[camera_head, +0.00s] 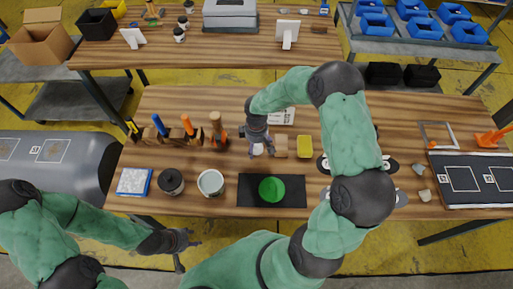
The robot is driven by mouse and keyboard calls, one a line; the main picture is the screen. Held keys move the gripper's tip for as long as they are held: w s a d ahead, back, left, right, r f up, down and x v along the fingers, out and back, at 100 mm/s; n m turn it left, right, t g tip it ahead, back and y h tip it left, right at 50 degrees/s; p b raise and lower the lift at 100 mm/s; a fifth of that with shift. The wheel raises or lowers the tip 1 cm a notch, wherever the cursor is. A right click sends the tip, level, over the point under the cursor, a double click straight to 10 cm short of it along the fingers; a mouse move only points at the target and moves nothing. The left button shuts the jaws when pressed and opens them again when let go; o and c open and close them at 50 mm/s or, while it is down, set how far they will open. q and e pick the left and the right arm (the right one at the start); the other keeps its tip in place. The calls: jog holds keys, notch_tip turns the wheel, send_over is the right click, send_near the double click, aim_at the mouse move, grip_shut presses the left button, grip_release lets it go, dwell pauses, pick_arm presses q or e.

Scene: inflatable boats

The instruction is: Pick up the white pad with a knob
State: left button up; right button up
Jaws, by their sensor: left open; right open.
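A small whitish thing, likely the white pad with a knob (258,150), lies on the middle table, partly hidden under my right gripper; its knob cannot be made out. My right gripper (257,142) points down, open, right over it; I cannot tell whether they touch. My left gripper (184,246) is open and empty, low in front of the table's front edge, away from the pad.
A tan block (281,146) and a yellow block (304,147) stand just right of the pad. Upright-handled tools (188,126) are at left. A black mat with a green disc (245,189), a white cup (210,183) and a dark jar (171,182) line the front.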

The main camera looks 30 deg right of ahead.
jog(key=c, duration=1.3)
jog(key=shift+r, duration=0.15)
jog(key=shift+r, duration=0.25)
notch_tip(320, 180, up, 3)
jog(key=shift+s+a+r+p, duration=0.15)
jog(key=shift+p, duration=0.55)
jog(key=shift+s+a+r+p, duration=0.65)
jog(key=shift+s+a+r, duration=1.65)
jog(key=shift+a, duration=0.2)
jog(key=shift+s+a+r+p, duration=0.6)
jog(key=shift+s+a+r, duration=1.6)
jog(key=shift+s+a, duration=0.2)
